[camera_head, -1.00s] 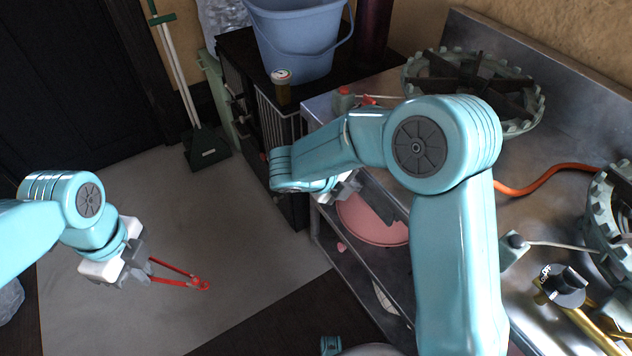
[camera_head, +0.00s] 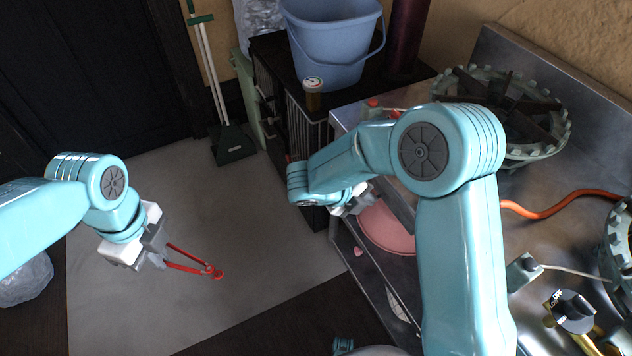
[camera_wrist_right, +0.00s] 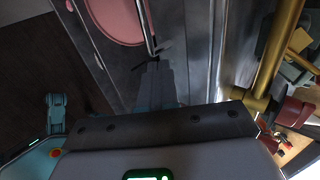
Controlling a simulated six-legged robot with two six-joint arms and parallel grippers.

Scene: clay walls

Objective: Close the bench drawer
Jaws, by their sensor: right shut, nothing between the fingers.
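The steel bench (camera_head: 470,215) stands at the right in the head view. Its front face shows in the wrist view (camera_wrist_right: 192,45). I cannot make out the drawer clearly, nor how far out it stands. My right gripper (camera_head: 355,200) is at the bench's front side, above a lower shelf, partly hidden by its own arm. Its fingers (camera_wrist_right: 156,78) are shut and empty in the wrist view, close to a thin metal edge (camera_wrist_right: 150,28); contact is unclear. My left gripper (camera_head: 155,250) is over the floor at the left, shut on red tongs (camera_head: 192,262).
A pink round object (camera_head: 385,228) lies on the shelf. A burner (camera_head: 500,110), an orange hose (camera_head: 555,208) and a knob (camera_head: 572,310) are on the bench. A blue bucket (camera_head: 335,50) stands on a black cabinet behind. The floor (camera_head: 150,300) between is open.

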